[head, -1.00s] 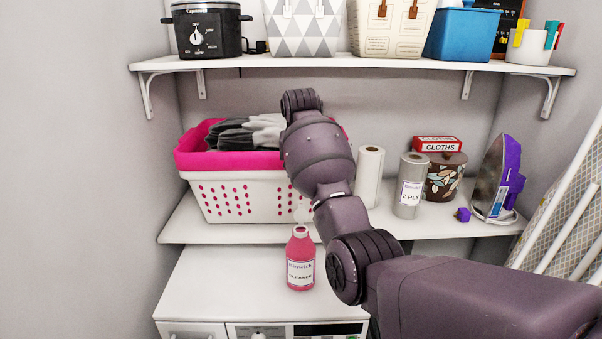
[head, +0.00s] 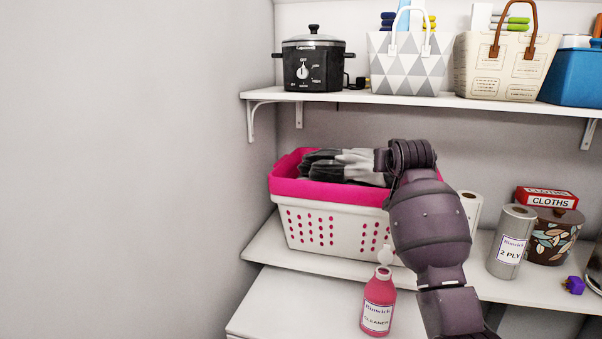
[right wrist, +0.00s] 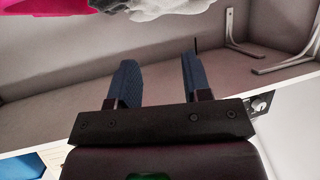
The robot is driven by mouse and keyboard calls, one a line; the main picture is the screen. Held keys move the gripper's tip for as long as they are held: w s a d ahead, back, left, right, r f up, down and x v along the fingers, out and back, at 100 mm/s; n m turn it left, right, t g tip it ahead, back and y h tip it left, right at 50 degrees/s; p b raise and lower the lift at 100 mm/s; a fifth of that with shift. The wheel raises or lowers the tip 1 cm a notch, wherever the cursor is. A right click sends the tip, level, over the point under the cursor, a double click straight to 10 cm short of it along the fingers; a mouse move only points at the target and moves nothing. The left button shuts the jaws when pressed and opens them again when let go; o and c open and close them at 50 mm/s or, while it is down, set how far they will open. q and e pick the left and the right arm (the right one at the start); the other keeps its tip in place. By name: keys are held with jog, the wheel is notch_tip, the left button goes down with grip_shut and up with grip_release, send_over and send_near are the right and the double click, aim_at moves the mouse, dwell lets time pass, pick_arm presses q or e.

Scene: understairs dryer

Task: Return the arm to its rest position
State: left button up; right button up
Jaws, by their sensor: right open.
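My right arm (head: 430,230) rises from the bottom edge of the head view, its wrist in front of the right end of the laundry basket (head: 330,228). The right gripper is hidden behind the wrist in the head view. In the right wrist view the right gripper (right wrist: 158,68) is open, with two dark blue fingers apart and nothing between them. Grey and white cloth (right wrist: 150,8) and a pink edge (right wrist: 40,20) show beyond the fingertips, at the top of that view. My left gripper is not in view.
A pink cleaner bottle (head: 377,303) stands just left of the arm. A paper roll (head: 471,212), a grey roll (head: 511,242) and a patterned pot (head: 553,238) stand to its right. The upper shelf (head: 370,98) holds a slow cooker (head: 311,66) and bags. The left wall is bare.

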jog(key=s+d+f+n+g, duration=0.1)
jog(key=s+d+f, duration=0.2)
jog(key=s+f, duration=2)
jog(key=s+d+f+g+b, duration=0.1)
jog(key=s+d+f, duration=0.2)
jog(key=s+f, duration=2)
jog(key=shift+s+f+n, duration=0.3)
jog(key=shift+s+n, duration=0.1)
jog(key=shift+s, duration=0.85)
